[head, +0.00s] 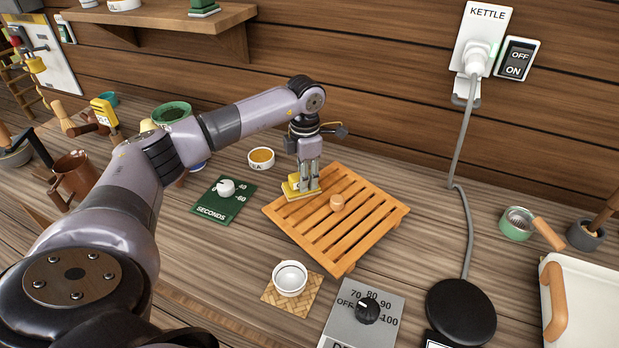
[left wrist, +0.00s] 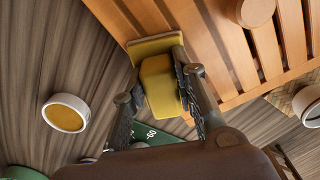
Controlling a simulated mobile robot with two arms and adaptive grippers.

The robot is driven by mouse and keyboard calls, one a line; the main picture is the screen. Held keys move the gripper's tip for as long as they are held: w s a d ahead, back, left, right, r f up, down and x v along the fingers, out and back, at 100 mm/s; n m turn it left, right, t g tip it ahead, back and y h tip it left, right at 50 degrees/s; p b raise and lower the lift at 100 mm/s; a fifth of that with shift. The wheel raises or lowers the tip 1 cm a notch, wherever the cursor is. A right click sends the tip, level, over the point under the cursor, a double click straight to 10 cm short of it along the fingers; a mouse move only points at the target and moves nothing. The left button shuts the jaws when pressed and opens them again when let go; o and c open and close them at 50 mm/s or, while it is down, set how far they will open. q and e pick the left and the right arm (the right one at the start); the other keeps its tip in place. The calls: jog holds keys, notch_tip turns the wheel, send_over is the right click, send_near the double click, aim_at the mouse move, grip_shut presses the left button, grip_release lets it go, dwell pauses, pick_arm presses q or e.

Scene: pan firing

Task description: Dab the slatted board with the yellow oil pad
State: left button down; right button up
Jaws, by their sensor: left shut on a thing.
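The slatted board (head: 365,233) is orange-brown wood and lies on the counter in the middle of the head view. It also shows in the left wrist view (left wrist: 225,55). A small round wooden piece (head: 337,202) sits on its slats. My left gripper (head: 305,184) is shut on the yellow oil pad (head: 292,188), a yellow block with a flat base. In the left wrist view the yellow pad (left wrist: 160,88) sits between the two fingers. The pad is at the board's back-left corner; I cannot tell if its base touches the slats. My right gripper is not in view.
A white dish with orange-yellow content (head: 261,158) stands behind the board. A green seconds dial (head: 222,200) lies left. A white cup (head: 290,278) on a woven mat, a grey temperature dial (head: 365,312) and a black round plate (head: 461,312) stand in front.

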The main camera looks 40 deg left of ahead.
pick_arm(q)
jog(key=shift+s+a+f, duration=0.25)
jog(key=shift+a+f, duration=0.2)
jog(key=shift+a, duration=0.15)
jog(key=shift+d, duration=0.2)
jog(key=shift+d+f, duration=0.15)
jog(key=shift+d, duration=0.85)
jog(key=shift+w+a, duration=0.1)
jog(key=shift+a, duration=0.05)
jog(key=shift+w+a+r, duration=0.1)
jog(key=shift+a+r, duration=0.1)
jog(key=shift+r, duration=0.05)
jog(key=shift+d, duration=0.15)
